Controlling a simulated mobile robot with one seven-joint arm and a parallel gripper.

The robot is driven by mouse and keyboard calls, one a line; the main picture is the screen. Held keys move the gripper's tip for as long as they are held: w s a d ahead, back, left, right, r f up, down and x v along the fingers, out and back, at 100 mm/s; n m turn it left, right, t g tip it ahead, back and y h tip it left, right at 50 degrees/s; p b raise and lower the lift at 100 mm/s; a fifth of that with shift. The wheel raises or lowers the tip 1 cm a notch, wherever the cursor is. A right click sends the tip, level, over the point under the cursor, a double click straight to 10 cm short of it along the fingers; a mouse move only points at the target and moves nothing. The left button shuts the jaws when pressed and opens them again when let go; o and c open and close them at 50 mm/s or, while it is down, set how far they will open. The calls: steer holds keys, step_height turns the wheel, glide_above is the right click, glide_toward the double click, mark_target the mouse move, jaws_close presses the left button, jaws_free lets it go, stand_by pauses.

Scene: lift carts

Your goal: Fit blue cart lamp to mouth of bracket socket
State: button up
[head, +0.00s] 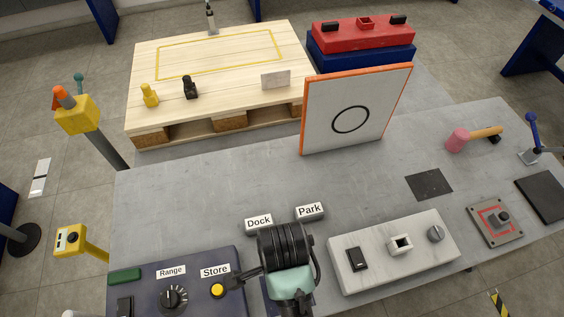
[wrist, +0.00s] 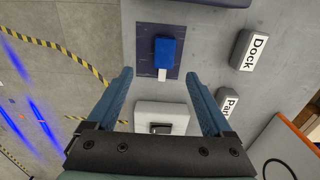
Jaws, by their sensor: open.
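The blue cart lamp (wrist: 169,50) is a blue block with a pale stub at its lower end, lying on a dark navy square pad in the wrist view. In the head view my arm hides it. My gripper (wrist: 158,75) is open and empty. Its two blue fingers point toward the pad, with the lamp's stub appearing between their tips without visible contact. The bracket socket (head: 400,243) is a small square white collar with a dark opening on a pale panel. In the wrist view my gripper's body hides the socket.
The pale panel (head: 352,278) also carries a black switch and a grey knob. Dock (head: 259,222) and Park (head: 310,211) label blocks stand behind my gripper. A navy control box (head: 195,270) is at left. A white board with orange edges (head: 352,120) stands behind. The grey table's left middle is clear.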

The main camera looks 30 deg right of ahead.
step_height(320, 180, down, 6)
steer(key=shift+f, duration=0.2)
steer(key=shift+w+d+f, duration=0.15)
steer(key=shift+d+f, duration=0.05)
steer(key=shift+f, duration=1.15)
steer(key=shift+w+d+f, duration=0.15)
steer(key=shift+f, duration=1.15)
jaws_close()
